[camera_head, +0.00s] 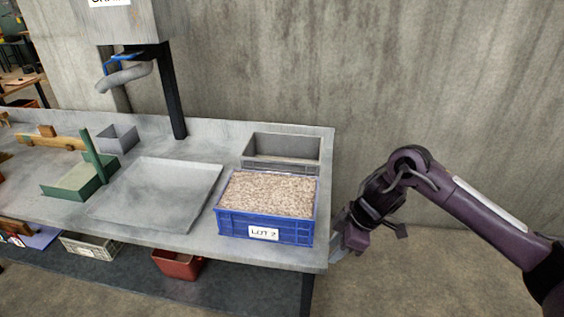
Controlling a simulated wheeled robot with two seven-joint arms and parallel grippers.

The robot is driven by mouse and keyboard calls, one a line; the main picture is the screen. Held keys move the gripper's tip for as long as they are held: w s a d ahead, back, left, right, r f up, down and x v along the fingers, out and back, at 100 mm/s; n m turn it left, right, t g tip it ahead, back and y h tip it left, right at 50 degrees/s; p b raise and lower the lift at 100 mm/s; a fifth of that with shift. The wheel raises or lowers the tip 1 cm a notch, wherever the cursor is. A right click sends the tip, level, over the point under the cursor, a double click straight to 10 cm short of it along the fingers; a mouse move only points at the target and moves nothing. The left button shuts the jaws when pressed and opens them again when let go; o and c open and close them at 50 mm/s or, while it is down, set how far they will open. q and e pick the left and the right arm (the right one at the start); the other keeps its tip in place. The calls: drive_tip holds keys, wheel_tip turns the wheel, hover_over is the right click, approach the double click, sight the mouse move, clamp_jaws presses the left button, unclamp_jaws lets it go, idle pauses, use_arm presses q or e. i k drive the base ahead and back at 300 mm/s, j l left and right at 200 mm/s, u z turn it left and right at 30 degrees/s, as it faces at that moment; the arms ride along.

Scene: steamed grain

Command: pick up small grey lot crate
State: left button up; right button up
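A grey open crate (252,165) stands at the back right corner of the metal table, behind a blue crate; its front is partly hidden. A smaller grey open box (117,140) stands at the back left of the table. A pale grey crate (88,247) sits on the lower shelf. I cannot tell which of these is the lot crate. My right gripper (340,244) hangs low, just right of the table's right edge, apart from every crate. Its finger opening is too small and dark to tell. My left gripper is not in view.
The blue crate (265,228), labelled LOT 2 and full of grain, fills the front right of the table (145,232). A wide shallow metal tray (160,190) lies in the middle. A green box (70,185) stands left of it. A red bin (178,266) sits below.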

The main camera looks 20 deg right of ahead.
sight(284, 153)
drive_tip(key=i, duration=1.4)
